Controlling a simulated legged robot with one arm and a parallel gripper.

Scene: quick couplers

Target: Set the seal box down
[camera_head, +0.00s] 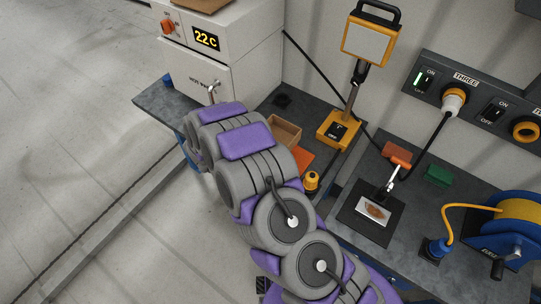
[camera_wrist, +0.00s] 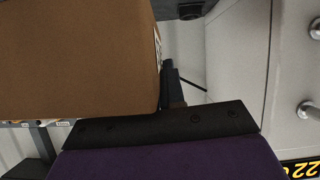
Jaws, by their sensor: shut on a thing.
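The seal box (camera_wrist: 75,60) fills the upper left of the wrist view as a large, plain brown surface, close to the camera. My gripper (camera_wrist: 165,124) shows there as a dark bar above a purple part, and it is shut on the box. Only part of the box is in frame, and its underside cannot be seen. In the head view my grey and purple arm hides the gripper. An open tan box (camera_head: 283,132) shows on the bench beside the arm; I cannot tell whether it is the same box.
A pale cabinet (camera_head: 245,60) with a "22C" display stands at the back left; it also shows in the wrist view (camera_wrist: 285,80). A yellow work lamp (camera_head: 340,128), a dark pad (camera_head: 352,226) and a cable reel (camera_head: 520,210) occupy the bench. Cables cross it.

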